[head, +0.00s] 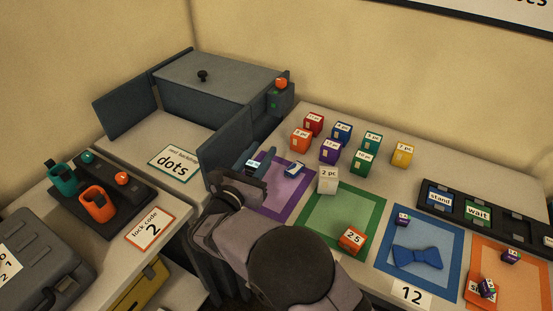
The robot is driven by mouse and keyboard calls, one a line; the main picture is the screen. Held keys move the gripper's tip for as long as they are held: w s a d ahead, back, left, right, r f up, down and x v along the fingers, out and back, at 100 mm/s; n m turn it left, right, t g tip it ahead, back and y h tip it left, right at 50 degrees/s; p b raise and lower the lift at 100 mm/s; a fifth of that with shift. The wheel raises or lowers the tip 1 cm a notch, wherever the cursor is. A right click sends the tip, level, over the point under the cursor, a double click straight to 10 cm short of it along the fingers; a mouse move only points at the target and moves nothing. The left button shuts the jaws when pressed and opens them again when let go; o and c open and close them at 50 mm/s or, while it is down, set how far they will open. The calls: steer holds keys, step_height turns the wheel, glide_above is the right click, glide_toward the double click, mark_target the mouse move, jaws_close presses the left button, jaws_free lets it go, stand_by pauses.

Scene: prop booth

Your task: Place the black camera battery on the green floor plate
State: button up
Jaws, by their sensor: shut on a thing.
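My gripper (257,172) is above the far left part of the purple floor plate (290,195). It is shut on a small dark block with a pale label (252,164), which looks like the black camera battery; my gripper and wrist hide much of it. The green floor plate (325,228) lies just right of the purple one. An orange block marked 25 (351,239) sits on its near right part. A white block marked 2 pc (328,180) stands at its far left corner.
A blue labelled block (294,169) lies on the purple plate. Several coloured blocks stand behind, including a yellow one (402,155). A blue plate (440,276) with a bow tie (417,257) lies right of the green one. The green plate's middle is clear.

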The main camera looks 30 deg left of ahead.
steer(key=w+d+m+h+b, duration=0.25)
steer(key=w+d+h, duration=0.25)
steer(key=w+d, duration=0.6)
steer(key=r+m+g+h+b, duration=0.2)
steer(key=m+g+h+b, duration=0.25)
steer(key=m+h, duration=0.45)
glide_above(488, 210)
steer(key=shift+n, duration=0.65)
steer(key=shift+g+h, duration=0.3)
steer(key=shift+g, duration=0.05)
steer(key=shift+w+f+p, duration=0.1)
steer(key=shift+f+p, duration=0.3)
steer(key=shift+f, duration=4.7)
